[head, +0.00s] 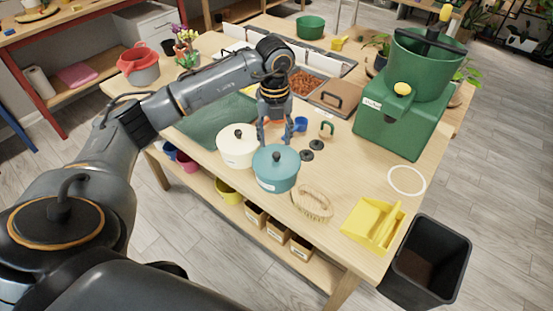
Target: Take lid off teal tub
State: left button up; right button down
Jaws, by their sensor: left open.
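The teal tub (277,178) stands near the front edge of the wooden table. Its teal lid (263,161) is on it, with a dark round knob (276,157) on top. My left gripper (273,138) points down above and just behind the knob, with its fingers spread and nothing visible between them. I cannot tell exactly how high the fingertips are over the lid. My right gripper is not in view.
A cream lidded tub (237,149) stands close to the left of the teal tub. A brush (312,203), a yellow dustpan (372,225) and dark discs (307,155) lie to the right. A large green machine (402,125) stands farther right. A black bin (430,262) is on the floor.

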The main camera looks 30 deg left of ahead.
aim_at(276, 153)
pick_arm(q)
jog(key=shift+d+f+p, duration=0.1)
jog(key=shift+f+p, duration=0.3)
jog(key=shift+f, duration=0.2)
notch_tip(276, 153, down, 4)
jog(key=shift+w+r+p, duration=0.1)
jog(key=shift+r+p, duration=0.1)
jog(key=shift+p, duration=0.45)
jog(key=shift+f, duration=0.35)
grip_shut()
